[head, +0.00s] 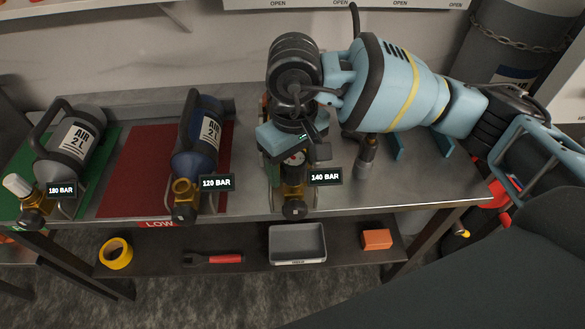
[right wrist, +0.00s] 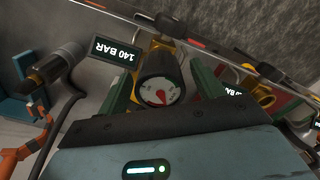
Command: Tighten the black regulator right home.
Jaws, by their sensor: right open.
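The black regulator (right wrist: 158,76), with a round white gauge and red needle, sits at the brass valve (head: 293,200) of the cylinder labelled 140 BAR. Its gauge face also shows in the head view (head: 296,158). My right gripper (right wrist: 160,90) is open, with one greenish finger on each side of the regulator. I cannot tell whether either finger touches it. In the head view my right wrist hides most of that cylinder. How tightly the regulator sits cannot be seen. My left gripper is not in view.
A blue cylinder (head: 200,145) labelled 120 BAR lies on a red mat (head: 130,170); a grey one (head: 75,140) labelled 180 BAR lies on green. A grey and black fitting (head: 367,155) stands right of the regulator. The lower shelf holds tape (head: 116,253), a wrench (head: 212,258) and a tray (head: 297,262).

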